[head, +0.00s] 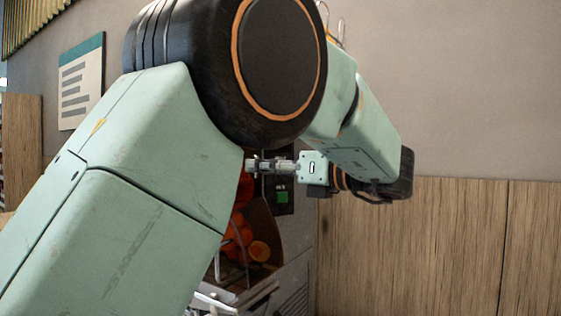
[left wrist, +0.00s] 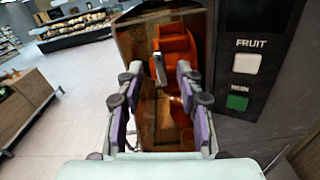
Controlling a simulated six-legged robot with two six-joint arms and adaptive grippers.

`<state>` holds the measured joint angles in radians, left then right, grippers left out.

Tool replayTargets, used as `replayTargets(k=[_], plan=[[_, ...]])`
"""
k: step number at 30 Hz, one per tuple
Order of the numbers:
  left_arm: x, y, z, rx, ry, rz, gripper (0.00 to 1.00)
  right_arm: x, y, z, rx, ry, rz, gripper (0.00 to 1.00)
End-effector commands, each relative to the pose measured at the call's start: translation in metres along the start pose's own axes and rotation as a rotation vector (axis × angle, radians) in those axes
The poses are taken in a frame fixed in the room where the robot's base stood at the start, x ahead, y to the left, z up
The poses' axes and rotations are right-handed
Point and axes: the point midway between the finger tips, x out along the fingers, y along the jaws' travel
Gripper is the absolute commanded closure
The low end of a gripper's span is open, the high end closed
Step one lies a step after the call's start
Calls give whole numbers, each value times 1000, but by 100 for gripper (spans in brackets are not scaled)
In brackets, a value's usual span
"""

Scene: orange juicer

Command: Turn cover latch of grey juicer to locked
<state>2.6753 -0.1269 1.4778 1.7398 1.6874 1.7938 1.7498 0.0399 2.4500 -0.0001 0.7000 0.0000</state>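The juicer (left wrist: 225,118) fills the right and middle of the left wrist view, with a dark grey panel and a see-through brownish front cover (left wrist: 135,45). Orange parts (left wrist: 176,45) show behind the cover. A small grey metal piece (left wrist: 159,68), perhaps the cover latch, stands upright between my left fingertips; I cannot tell its setting. My left gripper (left wrist: 158,80) is open around it, with a gap on both sides. In the head view my left gripper (head: 262,165) points left in front of the juicer (head: 296,275), largely hidden by my arm. My right gripper is not in view.
The panel has a white FRUIT button (left wrist: 246,64) and a green RUN button (left wrist: 237,102), close to the right finger. Oranges (head: 240,238) show in the juicer. A wooden panel (head: 430,250) stands at right. Open floor (left wrist: 75,90) lies at left.

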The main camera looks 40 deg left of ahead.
Motion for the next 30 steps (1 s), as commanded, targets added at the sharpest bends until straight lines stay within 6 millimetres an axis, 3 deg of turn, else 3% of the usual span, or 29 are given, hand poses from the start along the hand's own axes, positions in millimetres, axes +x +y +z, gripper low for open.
replayTargets(k=[6,14,27,30], plan=[[16,0,0,2,0,-1,63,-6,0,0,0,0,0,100],[16,0,0,1,-2,-1,63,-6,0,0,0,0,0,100],[16,0,0,2,-1,-2,100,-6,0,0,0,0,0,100],[16,0,0,2,-1,-2,100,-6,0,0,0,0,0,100]])
